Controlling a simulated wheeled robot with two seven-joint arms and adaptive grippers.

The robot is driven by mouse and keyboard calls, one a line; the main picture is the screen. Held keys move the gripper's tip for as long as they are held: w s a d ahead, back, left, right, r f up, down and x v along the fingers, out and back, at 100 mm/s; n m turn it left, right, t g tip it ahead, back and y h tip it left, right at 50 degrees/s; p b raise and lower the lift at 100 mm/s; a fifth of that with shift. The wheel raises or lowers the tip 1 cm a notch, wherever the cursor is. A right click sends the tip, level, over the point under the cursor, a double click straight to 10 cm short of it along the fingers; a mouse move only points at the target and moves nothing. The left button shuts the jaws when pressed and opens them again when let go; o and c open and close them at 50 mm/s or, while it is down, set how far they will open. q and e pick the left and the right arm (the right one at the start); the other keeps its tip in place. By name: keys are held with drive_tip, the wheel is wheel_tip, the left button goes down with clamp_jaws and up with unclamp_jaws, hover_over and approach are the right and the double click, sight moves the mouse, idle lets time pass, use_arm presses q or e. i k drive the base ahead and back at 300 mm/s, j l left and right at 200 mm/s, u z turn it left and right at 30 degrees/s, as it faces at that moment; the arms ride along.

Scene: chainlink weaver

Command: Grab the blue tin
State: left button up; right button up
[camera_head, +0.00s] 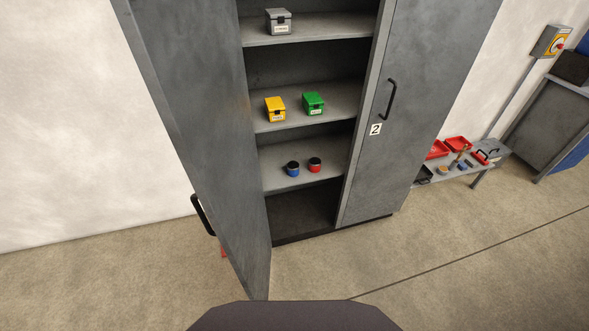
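The blue tin (292,169) is a small round tin with a dark top. It stands upright on a lower shelf (305,182) of the open grey cabinet. A red tin (315,165) with a dark top stands close to its right, with a small gap between them. Neither of my grippers shows in the head view.
The left cabinet door (200,130) stands open toward me, left of the shelves. The right door (400,120), marked 2, is shut. Yellow (275,109) and green (313,103) boxes sit one shelf higher, a grey box (278,21) above them. A low bench (455,172) stands right.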

sight(293, 167)
drive_tip(key=i+l+u, duration=0.1)
drive_tip(key=l, duration=0.25)
drive_tip(key=i+l+u, duration=0.1)
drive_tip(key=i+l, duration=0.15)
drive_tip(key=l, duration=0.15)
drive_tip(key=i+l+u, duration=0.1)
drive_tip(key=l, duration=0.3)
drive_tip(key=i+l+u, duration=0.1)
drive_tip(key=l, duration=0.3)
drive_tip(key=i+l, duration=0.2)
drive_tip(key=l, duration=0.2)
drive_tip(key=i+l+u, duration=0.15)
drive_tip(key=l, duration=0.25)
